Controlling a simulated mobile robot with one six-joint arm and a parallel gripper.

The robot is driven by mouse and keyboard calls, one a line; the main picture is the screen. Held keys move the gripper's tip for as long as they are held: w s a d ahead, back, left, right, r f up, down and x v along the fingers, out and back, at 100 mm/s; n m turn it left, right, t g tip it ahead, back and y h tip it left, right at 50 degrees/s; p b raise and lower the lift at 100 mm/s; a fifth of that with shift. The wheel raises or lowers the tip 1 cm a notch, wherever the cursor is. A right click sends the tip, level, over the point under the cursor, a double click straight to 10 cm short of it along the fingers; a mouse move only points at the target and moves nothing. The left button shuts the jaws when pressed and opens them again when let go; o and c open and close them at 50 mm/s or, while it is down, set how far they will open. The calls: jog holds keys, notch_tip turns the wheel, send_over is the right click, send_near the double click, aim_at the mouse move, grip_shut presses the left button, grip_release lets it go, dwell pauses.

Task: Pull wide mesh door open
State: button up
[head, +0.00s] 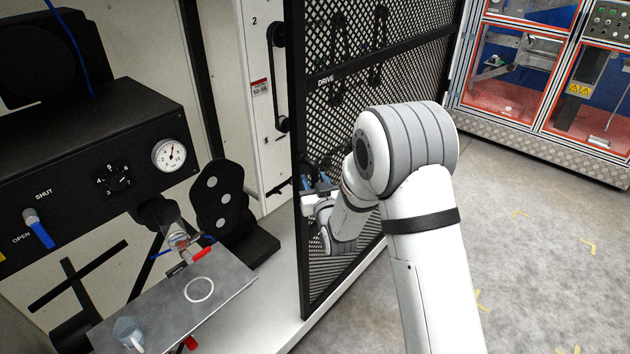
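The mesh door (425,90) is a black-framed panel of diamond mesh with a cross bar marked DRIVE. It stands upright at the centre of the head view, its near frame edge running down the left side. Black bar-like parts show through or on the mesh. My gripper (313,190) is at the door's near edge, about halfway down, in front of the lower mesh. Its fingers are small and partly hidden by my own wrist, so I cannot tell whether they are open or shut, or touching the frame.
Further left are a black box with a gauge (169,155) and a grey metal plate (235,272) with a clear cup (128,333). Red-framed cabinets (520,75) stand back right. Grey floor (545,270) is open at right.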

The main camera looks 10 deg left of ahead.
jog(key=shift+c, duration=0.4)
grip_shut()
